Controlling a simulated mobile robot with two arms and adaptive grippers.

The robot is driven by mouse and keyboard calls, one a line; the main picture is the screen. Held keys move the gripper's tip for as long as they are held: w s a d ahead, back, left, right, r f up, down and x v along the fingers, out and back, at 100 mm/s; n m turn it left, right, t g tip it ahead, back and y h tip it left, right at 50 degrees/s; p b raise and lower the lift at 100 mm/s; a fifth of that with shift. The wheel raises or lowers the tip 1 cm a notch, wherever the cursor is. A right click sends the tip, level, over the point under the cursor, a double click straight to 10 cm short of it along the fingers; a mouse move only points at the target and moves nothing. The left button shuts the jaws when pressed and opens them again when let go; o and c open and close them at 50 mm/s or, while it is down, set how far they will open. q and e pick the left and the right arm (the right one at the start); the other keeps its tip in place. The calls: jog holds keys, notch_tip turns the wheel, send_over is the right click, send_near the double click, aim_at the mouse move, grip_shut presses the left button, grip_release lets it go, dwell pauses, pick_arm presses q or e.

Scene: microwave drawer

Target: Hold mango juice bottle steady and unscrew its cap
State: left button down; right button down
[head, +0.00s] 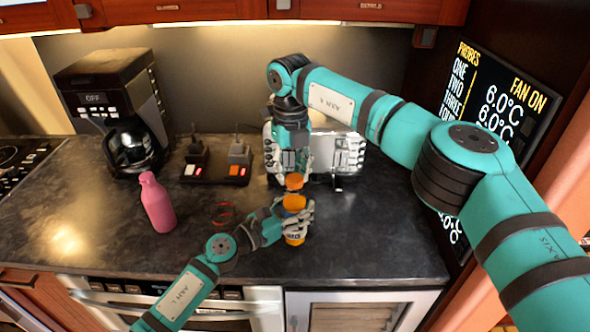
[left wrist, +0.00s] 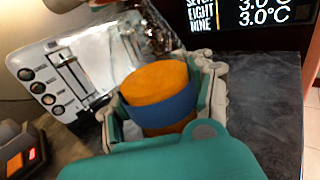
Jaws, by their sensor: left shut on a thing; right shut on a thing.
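The mango juice bottle is orange with a blue band (left wrist: 165,107) and stands upright at the counter's front, right of centre; its lower part (head: 294,239) shows below my left gripper. My left gripper (head: 298,218) is shut around its body, one finger on each side in the left wrist view (left wrist: 160,110). My right gripper (head: 294,168) points down from above and is shut on a small orange cap (head: 294,182). The cap appears a little above the bottle's orange top (head: 294,202). In the left wrist view no gripper touches that top.
A silver toaster (head: 345,152) stands just behind the bottle. A pink bottle (head: 157,203), a coffee maker (head: 118,112) and a switched socket block (head: 215,171) are to the left. A red ring-like item (head: 223,213) lies between. The counter right of the bottle (head: 375,235) is clear.

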aim_at(294, 181)
pick_arm(q)
jog(key=shift+s+d, duration=0.15)
jog(key=shift+d, duration=0.15)
pick_arm(e)
jog(key=n, duration=0.5)
jog(key=s+a+n, duration=0.1)
jog(key=n, duration=0.1)
jog(key=shift+s+a, duration=0.1)
jog(key=n, duration=0.7)
jog(key=shift+s, duration=0.4)
pick_arm(q)
jog(key=shift+a, duration=0.1)
pick_arm(e)
jog(key=n, duration=0.3)
jog(key=d+n, duration=0.1)
jog(key=n, duration=0.3)
jog(key=shift+s+r, duration=0.1)
jog(key=shift+s, duration=0.1)
jog(key=n, duration=0.3)
jog(key=d+n, duration=0.1)
jog(key=n, duration=0.2)
jog(key=shift+w+d, duration=0.1)
jog(key=shift+a+r, duration=0.1)
jog(key=shift+a, duration=0.1)
